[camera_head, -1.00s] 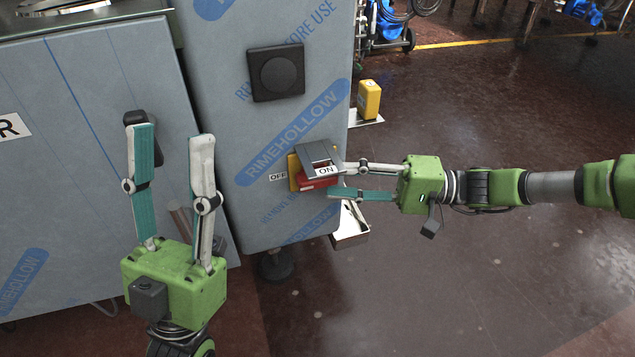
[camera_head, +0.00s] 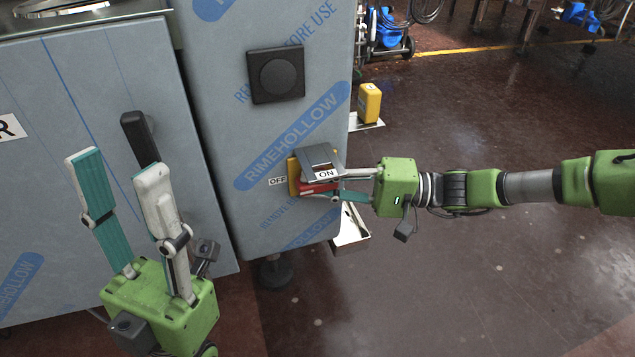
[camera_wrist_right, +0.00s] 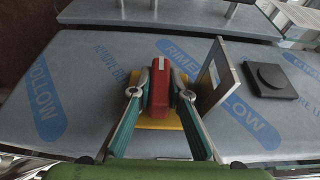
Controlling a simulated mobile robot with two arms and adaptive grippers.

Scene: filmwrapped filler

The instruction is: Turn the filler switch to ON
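The filler switch has a red handle (camera_head: 318,187) on a yellow plate (camera_head: 293,176), with an ON label (camera_head: 326,174) on its right and an OFF label (camera_head: 278,181) on its left. A grey flap (camera_head: 320,156) stands out above it. My right gripper (camera_head: 342,184) has its fingers on either side of the handle, very near it; the head view partly hides the tips. In the right wrist view the red handle (camera_wrist_right: 160,88) stands upright between the fingers; firm contact cannot be told. My left gripper (camera_head: 117,163) is open and empty before the left cabinet.
A black square button (camera_head: 276,73) sits above the switch. A yellow box (camera_head: 369,101) stands on a small shelf to the right. A dark door handle (camera_head: 139,138) is just behind my left gripper. The floor to the right is open.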

